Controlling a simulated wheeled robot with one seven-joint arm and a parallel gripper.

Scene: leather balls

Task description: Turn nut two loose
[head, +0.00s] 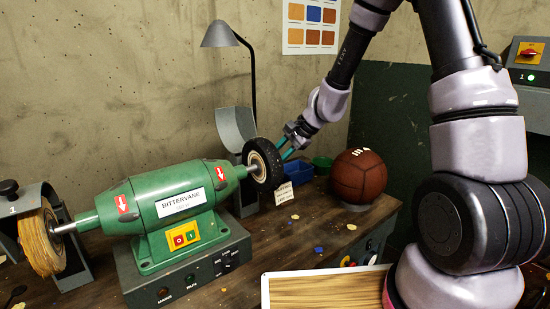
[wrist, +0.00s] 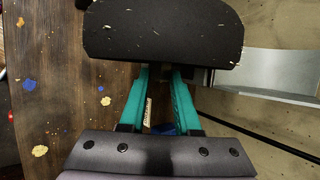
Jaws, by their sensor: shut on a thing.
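The green bench grinder (head: 150,200) stands on the workbench, with a black wheel (head: 262,163) on its right spindle. My gripper (head: 286,146) is at the outer, right side of this wheel, in line with the spindle end. In the wrist view my teal fingers (wrist: 158,80) reach up to the black wheel (wrist: 165,28) and close in on the spot at its hub. Nut two itself is hidden between the fingertips and behind the wheel, so its turn cannot be seen.
A grey hood (head: 236,128) stands behind the wheel, with a lamp (head: 220,35) above. A blue bin (head: 298,172), a green cup (head: 322,165) and a brown leather ball (head: 358,177) are to the right. A buffing wheel (head: 42,240) is at left. Scraps dot the bench (wrist: 75,60).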

